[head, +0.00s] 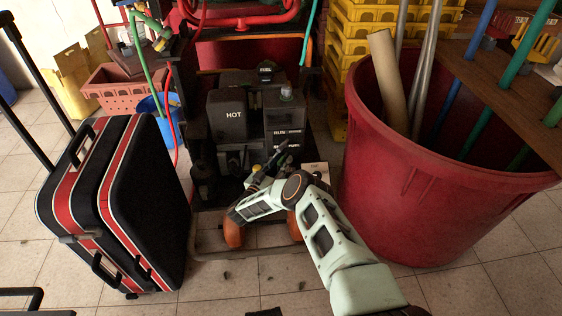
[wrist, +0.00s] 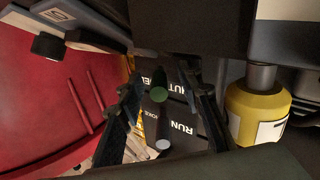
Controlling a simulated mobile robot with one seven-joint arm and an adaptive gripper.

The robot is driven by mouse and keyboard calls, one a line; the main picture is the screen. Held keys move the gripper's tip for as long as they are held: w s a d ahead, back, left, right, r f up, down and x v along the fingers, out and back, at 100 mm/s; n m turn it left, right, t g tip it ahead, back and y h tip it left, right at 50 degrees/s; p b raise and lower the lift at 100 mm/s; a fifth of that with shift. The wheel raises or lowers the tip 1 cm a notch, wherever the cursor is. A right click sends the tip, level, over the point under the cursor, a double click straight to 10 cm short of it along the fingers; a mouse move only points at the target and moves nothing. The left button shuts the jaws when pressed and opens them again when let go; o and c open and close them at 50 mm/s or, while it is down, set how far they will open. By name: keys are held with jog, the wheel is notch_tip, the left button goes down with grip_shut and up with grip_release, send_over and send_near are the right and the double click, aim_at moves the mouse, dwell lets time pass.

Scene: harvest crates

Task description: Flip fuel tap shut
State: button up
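A black engine unit (head: 233,113) stands in the middle of the head view, with white labels that include HOT and FUEL. My gripper (head: 275,160) is in front of its lower right part. In the wrist view my gripper (wrist: 163,90) is open, with one dark finger on each side.
A large red bin (head: 420,200) holding poles stands close on the right. A black and red suitcase (head: 130,200) stands on the left. Yellow crates (head: 362,40) are stacked behind. A yellow cylinder (wrist: 245,112) is right of my gripper in the wrist view.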

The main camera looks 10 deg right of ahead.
aim_at(281, 145)
notch_tip(281, 145, up, 10)
jog(key=shift+r, duration=0.1)
dwell(0.4)
dwell(0.4)
